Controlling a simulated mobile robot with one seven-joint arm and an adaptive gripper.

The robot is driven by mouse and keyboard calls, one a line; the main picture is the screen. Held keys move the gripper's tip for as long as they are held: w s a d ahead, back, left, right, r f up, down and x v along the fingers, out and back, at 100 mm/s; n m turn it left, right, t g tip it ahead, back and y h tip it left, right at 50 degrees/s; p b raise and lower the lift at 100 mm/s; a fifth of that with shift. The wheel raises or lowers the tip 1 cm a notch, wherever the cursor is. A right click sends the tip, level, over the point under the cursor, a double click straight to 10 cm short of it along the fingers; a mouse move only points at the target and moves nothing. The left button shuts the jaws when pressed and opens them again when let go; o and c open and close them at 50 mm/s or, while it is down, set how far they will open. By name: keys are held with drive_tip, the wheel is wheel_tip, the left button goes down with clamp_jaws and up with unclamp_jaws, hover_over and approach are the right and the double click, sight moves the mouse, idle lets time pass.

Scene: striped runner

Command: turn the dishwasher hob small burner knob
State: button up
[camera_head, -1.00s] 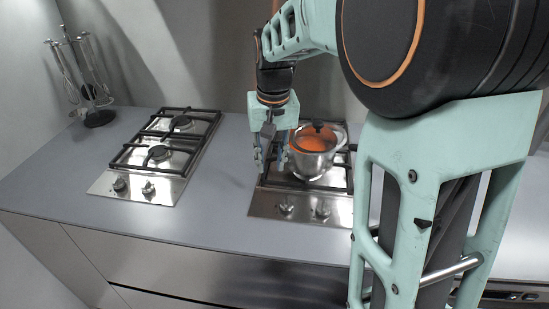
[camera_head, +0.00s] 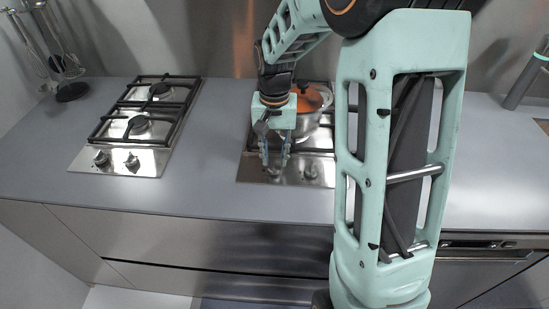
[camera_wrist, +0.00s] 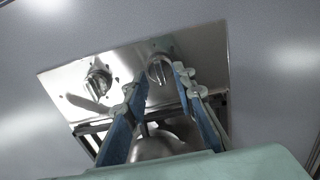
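The right hob (camera_head: 245,172) has two silver knobs on its front panel. Its left knob (camera_head: 275,174) is partly hidden behind my gripper (camera_head: 273,163) in the head view. In the wrist view this knob (camera_wrist: 160,70) shows just beyond and between my fingertips (camera_wrist: 160,78). The fingers are apart with nothing held; I cannot tell whether either touches the knob. The other knob (camera_head: 310,172) is free to the right; it shows at the left in the wrist view (camera_wrist: 97,82).
A silver pot (camera_head: 308,123) with an orange-looking lid stands on the right hob, close behind my gripper. A second hob (camera_head: 118,163) with two knobs is at left. A utensil stand (camera_head: 72,92) is at the far left. The counter between the hobs is clear.

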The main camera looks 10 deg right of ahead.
drive_tip(key=shift+f, duration=0.6)
